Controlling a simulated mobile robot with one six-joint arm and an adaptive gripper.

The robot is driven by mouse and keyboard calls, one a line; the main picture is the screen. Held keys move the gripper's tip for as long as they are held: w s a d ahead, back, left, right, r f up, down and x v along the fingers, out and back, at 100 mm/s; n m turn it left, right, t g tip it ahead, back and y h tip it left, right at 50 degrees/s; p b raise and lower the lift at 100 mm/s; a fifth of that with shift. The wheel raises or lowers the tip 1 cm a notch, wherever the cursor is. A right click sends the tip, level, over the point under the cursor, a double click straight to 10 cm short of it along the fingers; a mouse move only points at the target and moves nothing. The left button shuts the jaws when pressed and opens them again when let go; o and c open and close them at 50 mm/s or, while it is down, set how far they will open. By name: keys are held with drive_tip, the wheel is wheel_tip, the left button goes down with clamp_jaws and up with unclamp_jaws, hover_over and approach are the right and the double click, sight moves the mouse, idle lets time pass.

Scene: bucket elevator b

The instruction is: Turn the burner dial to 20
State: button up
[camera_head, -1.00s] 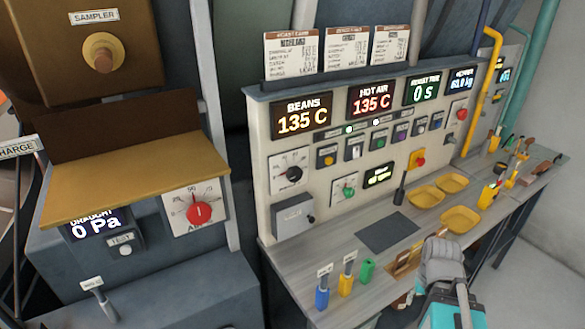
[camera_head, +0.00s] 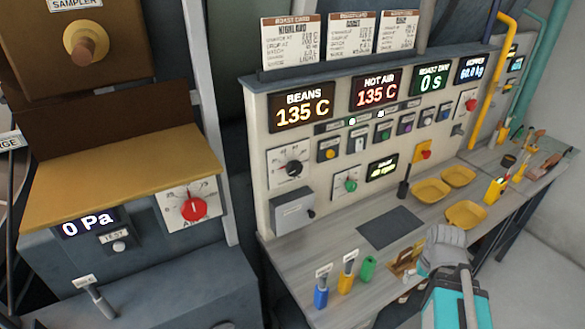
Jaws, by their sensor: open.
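A white square dial with a black knob (camera_head: 293,168) sits at the left of the cream control panel, below the BEANS display (camera_head: 303,107). Its label and pointer reading are too small to read, so I cannot confirm it is the burner dial. A second dial with a green knob (camera_head: 351,185) is lower and to its right. A third dial with a red knob (camera_head: 193,209) is on the grey cabinet at left.
The bench holds a dark mat (camera_head: 390,228), yellow trays (camera_head: 465,214), a black-handled tool (camera_head: 403,188) and blue, yellow and green holders (camera_head: 321,297) along the front. A grey box (camera_head: 292,212) juts out below the black dial. Space before the panel's dials looks clear.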

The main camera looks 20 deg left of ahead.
drive_tip(key=w+a+r+n+t+y+p, duration=0.2)
drive_tip(key=w+a+r+n+p, duration=0.15)
drive_tip(key=a, duration=0.45)
drive_tip(key=w+a+r+n+t+y+p, duration=0.2)
drive_tip(key=w+a+r+y, duration=0.1)
drive_tip(key=a+r, duration=0.3)
drive_tip(key=n+t+y+p, duration=0.4)
drive_tip(key=t+y+p, duration=0.1)
approach(296, 169)
drive_tip(key=r+v, duration=0.1)
drive_tip(key=v, duration=0.2)
drive_tip(key=shift+w+a+f, duration=0.15)
drive_tip(key=shift+w+f, duration=0.1)
drive_tip(key=shift+f, duration=0.05)
drive_tip(key=shift+b, duration=0.3)
drive_tip(key=b+x, duration=0.1)
drive_tip(key=x, duration=0.3)
drive_tip(key=b+x, duration=0.2)
drive_tip(key=x, duration=0.3)
drive_tip(key=b+x, duration=0.2)
drive_tip(key=x, duration=0.2)
drive_tip(key=shift+w+a+f, duration=0.1)
drive_tip(key=shift+a+f, duration=0.15)
drive_tip(key=shift+f, duration=0.25)
drive_tip(key=c, duration=1)
drive_tip(key=shift+g, duration=0.3)
